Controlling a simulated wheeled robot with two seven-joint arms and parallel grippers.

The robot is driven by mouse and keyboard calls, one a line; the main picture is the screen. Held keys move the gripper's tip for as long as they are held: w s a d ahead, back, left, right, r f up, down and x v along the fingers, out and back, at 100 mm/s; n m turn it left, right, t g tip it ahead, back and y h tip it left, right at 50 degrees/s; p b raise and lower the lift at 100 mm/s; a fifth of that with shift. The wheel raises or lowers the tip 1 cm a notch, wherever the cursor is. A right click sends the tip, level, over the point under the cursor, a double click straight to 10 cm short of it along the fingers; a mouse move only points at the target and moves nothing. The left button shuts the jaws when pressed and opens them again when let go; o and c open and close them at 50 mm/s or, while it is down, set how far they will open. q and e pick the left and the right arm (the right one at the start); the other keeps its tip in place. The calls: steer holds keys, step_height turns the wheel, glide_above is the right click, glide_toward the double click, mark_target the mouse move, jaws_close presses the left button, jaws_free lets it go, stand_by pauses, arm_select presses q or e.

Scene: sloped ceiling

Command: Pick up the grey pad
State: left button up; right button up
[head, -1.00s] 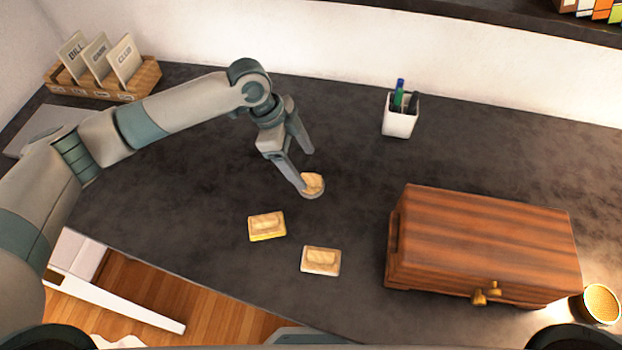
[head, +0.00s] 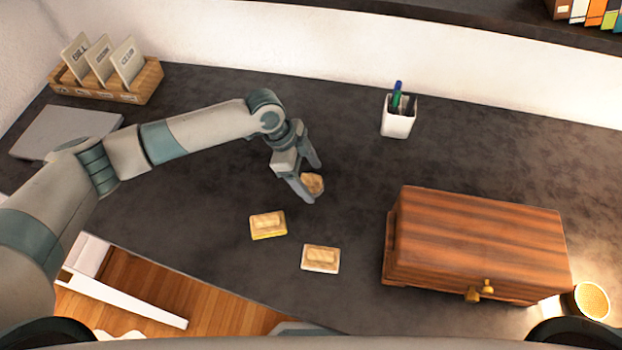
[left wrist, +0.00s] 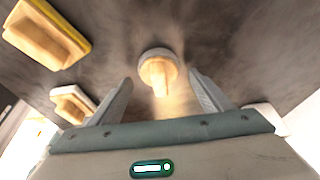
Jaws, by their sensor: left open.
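The grey pad (head: 313,184) is a small round pad with a pale wooden grip on top, lying on the dark desk. In the head view my left gripper (head: 312,182) is low over it, with a finger on either side and part of the pad hidden. In the left wrist view the grey pad (left wrist: 157,54) shows ahead, between the open fingertips (left wrist: 160,78) and apart from both. My right gripper is not in view.
A yellow-edged pad (head: 268,226) and a white-edged pad (head: 320,259) lie nearer the front edge. A wooden box (head: 480,240) stands right, a pen cup (head: 398,118) behind. A letter holder (head: 130,88) and grey laptop-like slab (head: 60,130) are left.

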arm_select(q)
steer(key=shift+d+f, duration=0.15)
steer(key=shift+f, duration=0.25)
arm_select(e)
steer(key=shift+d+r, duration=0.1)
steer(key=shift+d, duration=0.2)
arm_select(q)
steer(key=shift+c, duration=0.2)
steer(key=c, duration=1.1)
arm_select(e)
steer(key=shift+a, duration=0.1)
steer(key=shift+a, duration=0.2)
arm_select(q)
steer(key=shift+r, duration=0.2)
